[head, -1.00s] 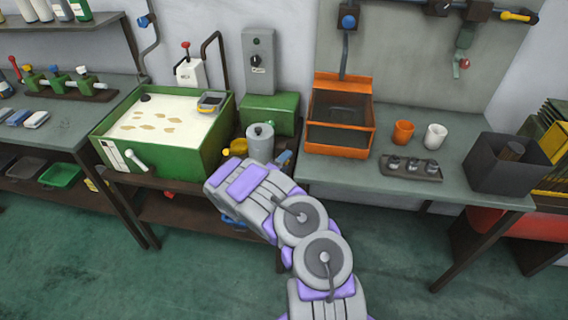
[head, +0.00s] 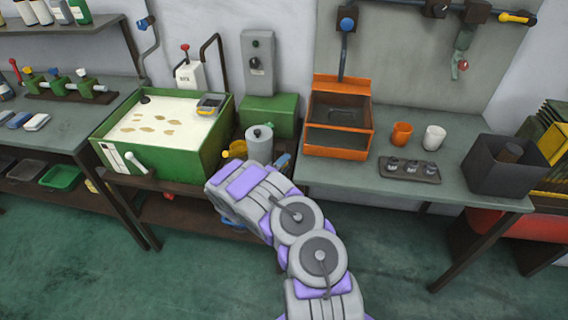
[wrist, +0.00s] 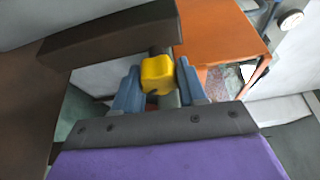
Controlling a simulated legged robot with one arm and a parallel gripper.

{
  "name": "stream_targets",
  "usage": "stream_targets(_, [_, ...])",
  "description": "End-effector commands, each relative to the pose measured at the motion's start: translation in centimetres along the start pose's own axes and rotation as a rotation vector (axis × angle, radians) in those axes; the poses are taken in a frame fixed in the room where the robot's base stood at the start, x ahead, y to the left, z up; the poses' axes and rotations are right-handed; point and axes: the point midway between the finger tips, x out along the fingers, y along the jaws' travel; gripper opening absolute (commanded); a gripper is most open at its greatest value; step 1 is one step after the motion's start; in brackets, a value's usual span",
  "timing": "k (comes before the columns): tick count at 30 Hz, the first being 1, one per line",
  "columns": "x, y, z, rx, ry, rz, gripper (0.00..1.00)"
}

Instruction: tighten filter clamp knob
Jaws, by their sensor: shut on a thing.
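The yellow clamp knob (wrist: 158,74) sits between the two blue fingers of my gripper (wrist: 159,88) in the wrist view. The fingers are shut on it, one on each side. A grey post shows just below and behind the knob. In the head view a grey cylindrical filter housing (head: 259,145) stands beside the green tank, with a yellow part (head: 237,149) at its left. My arm reaches toward this spot from below, and its links hide the gripper there.
The green tank (head: 165,165) of pale liquid is left of the housing. An orange tray (head: 337,152) stands on the right bench, with cups beyond it. In the wrist view a dark brown beam (wrist: 110,35) runs close above the fingers, and an orange surface (wrist: 222,30) lies right.

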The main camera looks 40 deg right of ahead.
Motion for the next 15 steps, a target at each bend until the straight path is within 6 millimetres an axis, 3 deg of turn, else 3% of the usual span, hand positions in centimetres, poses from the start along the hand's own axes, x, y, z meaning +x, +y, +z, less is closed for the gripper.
stream_targets(15, [-0.31, 0.39, -0.19, -0.426, -0.003, -0.156, 0.1])
